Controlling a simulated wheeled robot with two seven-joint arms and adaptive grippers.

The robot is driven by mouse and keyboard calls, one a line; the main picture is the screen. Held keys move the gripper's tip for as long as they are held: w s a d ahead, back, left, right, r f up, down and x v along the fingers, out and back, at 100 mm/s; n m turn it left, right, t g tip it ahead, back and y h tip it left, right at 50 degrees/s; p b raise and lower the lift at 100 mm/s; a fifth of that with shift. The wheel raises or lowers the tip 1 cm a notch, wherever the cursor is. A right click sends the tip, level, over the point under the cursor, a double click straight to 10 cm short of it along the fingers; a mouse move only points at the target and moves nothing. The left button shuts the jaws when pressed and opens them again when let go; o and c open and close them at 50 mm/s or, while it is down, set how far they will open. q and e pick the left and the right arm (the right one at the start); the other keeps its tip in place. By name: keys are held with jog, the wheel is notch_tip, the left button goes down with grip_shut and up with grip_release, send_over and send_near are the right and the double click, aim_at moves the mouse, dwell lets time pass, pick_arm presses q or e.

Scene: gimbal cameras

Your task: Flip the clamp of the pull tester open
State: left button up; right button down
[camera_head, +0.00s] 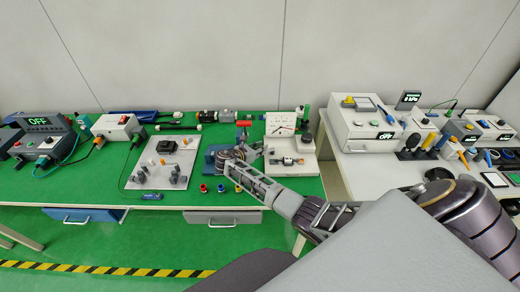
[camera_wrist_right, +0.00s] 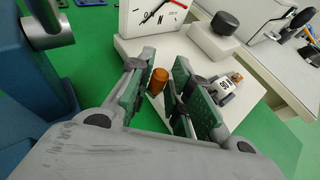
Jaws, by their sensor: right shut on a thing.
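The pull tester (camera_head: 305,147) is a white stand with a dial face, right of centre on the green bench. In the right wrist view its dial (camera_wrist_right: 150,14) is at the top, with its white base below. An orange-brown cylindrical grip (camera_wrist_right: 159,80), apparently the clamp's lever end, shows between my right fingers. My right gripper (camera_wrist_right: 162,92) is shut on it; the contact is partly hidden by the finger pads. In the head view my right gripper (camera_head: 250,153) reaches the tester's left side, small and partly hidden. My left gripper is not in view.
A blue device (camera_head: 209,160) stands close left of my right gripper. Small coloured cups (camera_head: 221,188) lie at the front bench edge. A grey plate with parts (camera_head: 135,172) is further left. A white bench with instruments (camera_head: 362,178) is at right.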

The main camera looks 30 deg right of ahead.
jog(key=shift+w, duration=0.1)
jog(key=shift+w+d+m+g+h+b, duration=0.1)
jog(key=shift+w+m+g+h+b, duration=0.3)
jog(key=shift+m+g+b, duration=0.5)
jog(key=shift+w+d+r+m+g+b, duration=0.15)
jog(key=shift+w+m+g+b, duration=0.25)
jog(key=shift+m+g+b, duration=0.6)
jog(key=shift+d+n, duration=0.1)
jog(key=shift+n, duration=0.2)
jog(key=c, duration=1.7)
grip_release()
jog(key=shift+o, duration=1.4)
jog(key=v, duration=1.2)
